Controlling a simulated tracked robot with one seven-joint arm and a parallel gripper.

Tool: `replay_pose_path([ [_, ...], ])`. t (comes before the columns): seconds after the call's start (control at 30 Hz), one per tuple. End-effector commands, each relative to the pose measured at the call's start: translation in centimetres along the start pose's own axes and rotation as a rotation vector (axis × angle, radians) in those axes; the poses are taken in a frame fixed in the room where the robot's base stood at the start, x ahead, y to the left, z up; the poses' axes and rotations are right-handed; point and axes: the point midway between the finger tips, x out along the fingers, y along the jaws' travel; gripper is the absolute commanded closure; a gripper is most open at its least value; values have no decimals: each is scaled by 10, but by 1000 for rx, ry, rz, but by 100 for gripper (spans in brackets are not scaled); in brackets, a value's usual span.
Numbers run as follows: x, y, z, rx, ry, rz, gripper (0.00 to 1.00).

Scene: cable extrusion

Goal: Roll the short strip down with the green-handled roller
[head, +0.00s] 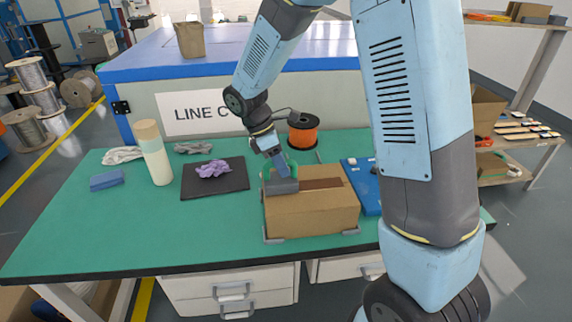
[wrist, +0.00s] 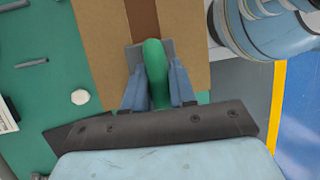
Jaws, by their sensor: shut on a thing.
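My gripper (head: 280,172) is shut on the green handle of the roller (wrist: 156,70), which sits upright between the two fingers in the wrist view. The roller's grey head (head: 283,187) is at the left end of the cardboard box's top, seemingly on it; contact is not clear. The closed cardboard box (head: 312,217) stands on the green table. A brown strip (head: 320,184) runs along the middle of its top, and it also shows in the wrist view (wrist: 143,18), leading to the roller. The strip under the roller and at the box's near end is hidden.
Grey corner brackets (head: 350,231) stand at the box's base. A blue board (head: 362,180) lies close to its right, an orange spool (head: 303,131) behind it. A black mat (head: 232,181) with a purple cloth (head: 212,168) lies left. The table's front left is clear.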

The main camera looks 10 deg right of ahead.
Motion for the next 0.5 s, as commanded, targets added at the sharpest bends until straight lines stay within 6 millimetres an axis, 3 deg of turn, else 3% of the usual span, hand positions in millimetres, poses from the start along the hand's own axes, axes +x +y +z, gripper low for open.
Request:
replay_pose_path([
  [0.5,-12,0,-22,0,0,0,100],
])
